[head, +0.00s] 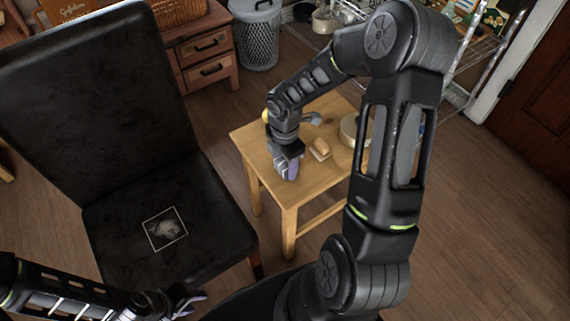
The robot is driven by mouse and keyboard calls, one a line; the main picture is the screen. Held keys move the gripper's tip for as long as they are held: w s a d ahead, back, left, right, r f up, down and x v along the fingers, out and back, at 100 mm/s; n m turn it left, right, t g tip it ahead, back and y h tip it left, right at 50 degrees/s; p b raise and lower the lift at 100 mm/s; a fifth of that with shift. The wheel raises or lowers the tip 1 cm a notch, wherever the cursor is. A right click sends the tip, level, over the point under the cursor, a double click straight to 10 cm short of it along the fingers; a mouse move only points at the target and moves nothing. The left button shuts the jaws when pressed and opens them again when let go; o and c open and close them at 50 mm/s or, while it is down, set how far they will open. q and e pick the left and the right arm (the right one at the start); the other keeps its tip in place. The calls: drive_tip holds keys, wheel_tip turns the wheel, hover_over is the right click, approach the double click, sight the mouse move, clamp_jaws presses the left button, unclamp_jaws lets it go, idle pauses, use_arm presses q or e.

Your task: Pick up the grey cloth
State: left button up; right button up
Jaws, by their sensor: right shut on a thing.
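My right gripper (288,168) points down at the near left part of the small wooden table (318,178). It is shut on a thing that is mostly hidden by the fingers. A small grey-lilac patch shows at the fingertips, and I take it for the grey cloth (291,170), though its outline is hard to tell from the fingers. My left gripper (186,303) is low in the view, in front of the black chair. Its fingers are small and partly hidden, so its opening cannot be made out.
A tan block-like item (321,149), a grey item (312,118) and a round pale container (350,130) are on the table. The black chair (125,170) stands left, with a pale-bordered square (164,229) on its seat. Behind are a drawer unit (207,60) and a mesh bin (257,40).

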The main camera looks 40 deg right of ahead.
sight(284, 161)
drive_tip(key=c, duration=0.3)
wheel_tip(284, 161, up, 10)
drive_tip(key=shift+p, duration=1.1)
drive_tip(key=o, duration=0.8)
drive_tip(key=c, duration=0.6)
drive_tip(key=shift+a, duration=0.1)
drive_tip(key=shift+c, duration=0.2)
